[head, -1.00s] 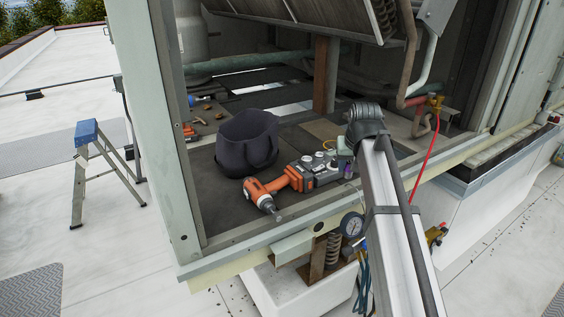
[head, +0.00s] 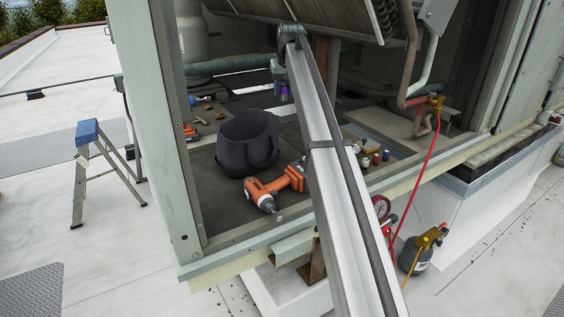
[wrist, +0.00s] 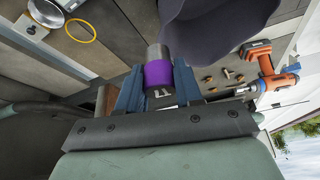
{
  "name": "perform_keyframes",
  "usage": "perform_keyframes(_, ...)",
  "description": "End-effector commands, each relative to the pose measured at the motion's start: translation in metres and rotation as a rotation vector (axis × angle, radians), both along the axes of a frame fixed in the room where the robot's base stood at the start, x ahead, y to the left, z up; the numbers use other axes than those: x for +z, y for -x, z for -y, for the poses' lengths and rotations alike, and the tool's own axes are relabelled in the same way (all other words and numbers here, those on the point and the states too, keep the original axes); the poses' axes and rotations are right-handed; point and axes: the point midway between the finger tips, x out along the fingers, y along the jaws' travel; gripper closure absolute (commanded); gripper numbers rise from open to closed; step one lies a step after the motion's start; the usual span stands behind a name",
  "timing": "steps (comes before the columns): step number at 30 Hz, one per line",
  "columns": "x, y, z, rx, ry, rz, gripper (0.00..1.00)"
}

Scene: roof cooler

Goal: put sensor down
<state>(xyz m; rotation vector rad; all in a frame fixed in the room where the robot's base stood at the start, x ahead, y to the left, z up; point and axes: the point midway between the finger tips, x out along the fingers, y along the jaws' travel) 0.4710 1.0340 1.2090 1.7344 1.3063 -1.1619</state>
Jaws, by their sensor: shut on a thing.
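The sensor is a grey cylinder with a purple band (wrist: 158,72). In the wrist view my gripper (wrist: 159,88) is shut on it, with one blue finger at each side. In the head view my gripper (head: 280,82) is inside the cooler housing, toward the back, above the dark floor. The purple band (head: 284,94) shows small just below it. The sensor is held upright or nearly so; whether its lower end touches anything cannot be told.
A dark fabric bag (head: 246,143) stands left of my arm and lies close beside the sensor in the wrist view (wrist: 220,22). An orange drill (head: 273,188) lies in front. Brass fittings (head: 205,117) lie at the back left. A coil hangs above my gripper.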

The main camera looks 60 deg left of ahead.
Motion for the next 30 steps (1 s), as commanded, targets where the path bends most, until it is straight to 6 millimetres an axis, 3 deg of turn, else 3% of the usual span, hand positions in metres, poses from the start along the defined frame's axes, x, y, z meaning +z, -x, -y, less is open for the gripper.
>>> perform_keyframes(5,-0.004,0.003,0.005,0.056,0.0,0.0,0.97)
perform_keyframes(10,-0.023,0.004,0.006,0.076,0.0,-0.001,0.97)
perform_keyframes(30,-0.168,0.004,0.006,0.075,0.0,-0.002,0.97)
